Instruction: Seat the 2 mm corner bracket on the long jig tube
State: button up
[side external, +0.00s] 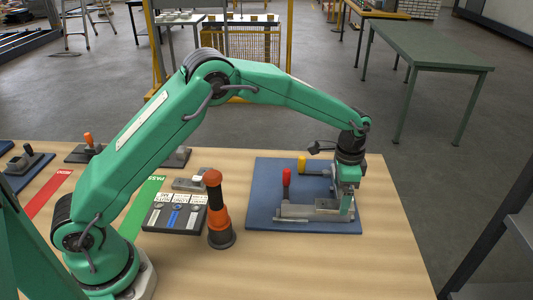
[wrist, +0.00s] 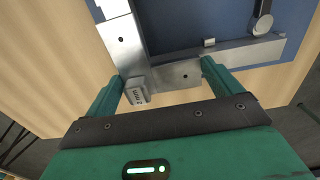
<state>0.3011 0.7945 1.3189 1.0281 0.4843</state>
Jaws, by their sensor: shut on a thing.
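The corner bracket (wrist: 123,42) is a light metal L-shaped plate with holes in its legs and a small marked tag at its corner. My gripper (wrist: 162,72) is shut on it, one green finger at each side of the lower leg. A grey tube (wrist: 250,50), apparently the long jig tube, runs right from beside the bracket. I cannot tell whether the bracket touches or sits around the tube. In the side view my gripper (side external: 347,207) points down at the right end of the grey jig frame (side external: 300,212). The bracket is hard to make out there.
The jig's blue board (side external: 263,188) carries a red-handled clamp (side external: 286,180) and a yellow-handled one (side external: 301,163). An orange and black upright tool (side external: 217,215) stands left of it, beside a dark labelled tray (side external: 175,216). Bare wooden table lies in front.

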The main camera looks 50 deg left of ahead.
jog(key=shift+f, duration=0.7)
dwell(0.6)
jog(key=o, duration=0.7)
jog(key=shift+o, duration=0.2)
jog(key=shift+r, duration=3.5)
jog(key=shift+r, duration=0.1)
